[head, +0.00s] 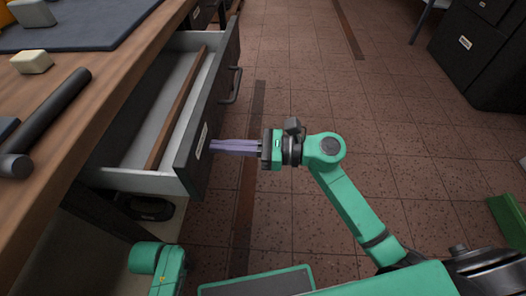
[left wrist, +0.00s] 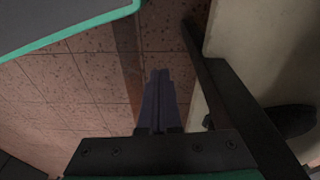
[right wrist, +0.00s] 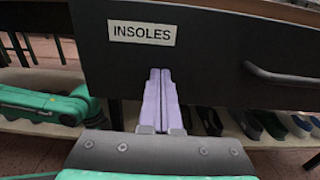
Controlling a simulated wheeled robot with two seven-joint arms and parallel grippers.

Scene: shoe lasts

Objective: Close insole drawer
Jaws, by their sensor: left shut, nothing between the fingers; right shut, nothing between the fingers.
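The insole drawer (head: 207,115) stands pulled out from the workbench in the head view. Its front is dark, with a bar handle, and its inside is pale grey with a brown divider (head: 178,108). In the right wrist view the drawer front (right wrist: 205,60) carries a label reading INSOLES (right wrist: 142,33). My right gripper (head: 213,146) is shut and empty, its pale purple fingertips at the drawer front below the label; I cannot tell whether they touch. My left gripper (left wrist: 160,76) is shut and empty, pointing over the floor beside a dark frame bar.
The wooden workbench (head: 105,75) holds a dark rod (head: 52,112), pale blocks and a dark mat. Shoes stand on a low shelf (right wrist: 90,126) under the bench. A black cabinet (head: 470,55) stands at the far right.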

